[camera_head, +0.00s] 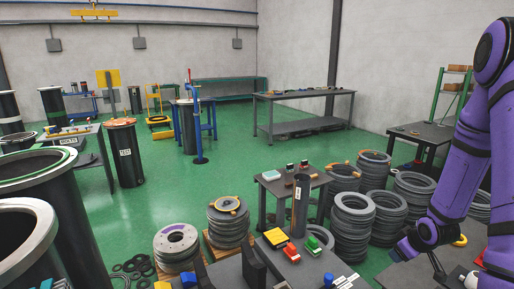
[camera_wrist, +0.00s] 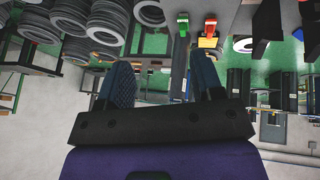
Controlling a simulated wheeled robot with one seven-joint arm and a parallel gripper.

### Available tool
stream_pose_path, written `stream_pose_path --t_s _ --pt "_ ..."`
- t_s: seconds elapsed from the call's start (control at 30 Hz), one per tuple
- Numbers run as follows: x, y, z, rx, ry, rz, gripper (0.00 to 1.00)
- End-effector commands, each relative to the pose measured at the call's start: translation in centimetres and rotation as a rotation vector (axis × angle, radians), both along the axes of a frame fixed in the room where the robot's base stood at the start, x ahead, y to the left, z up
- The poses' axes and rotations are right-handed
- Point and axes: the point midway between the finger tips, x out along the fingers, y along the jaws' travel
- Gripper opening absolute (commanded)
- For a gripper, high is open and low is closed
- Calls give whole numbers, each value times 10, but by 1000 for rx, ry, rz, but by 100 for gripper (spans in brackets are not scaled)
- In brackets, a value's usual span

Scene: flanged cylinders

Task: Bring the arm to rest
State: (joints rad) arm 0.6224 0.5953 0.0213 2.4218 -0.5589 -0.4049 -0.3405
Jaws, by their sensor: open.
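My purple arm (camera_head: 465,165) hangs down along the right side of the head view, bent, with its lower part over the dark surfaces at the lower right. I cannot make out the fingertips there. In the wrist view my gripper (camera_wrist: 163,62) has its two dark ribbed fingers wide apart. Nothing is between them except the distant room, which appears upside down.
Stacks of grey flange rings (camera_head: 351,218) stand close to the left of my arm. Green floor (camera_head: 230,180) is open beyond.

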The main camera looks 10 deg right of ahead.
Motion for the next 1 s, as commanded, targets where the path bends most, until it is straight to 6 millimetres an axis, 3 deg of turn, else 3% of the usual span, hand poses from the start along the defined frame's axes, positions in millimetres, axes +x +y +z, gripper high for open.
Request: stream_pose_path --t_s 0.1,0.47,0.77,1.0 --pt "8 10 42 -34 7 -21 61" --pt "3 55 156 -77 24 -118 61" --pt "-29 106 239 -52 17 -193 61" --pt "-71 150 293 8 10 -239 61"
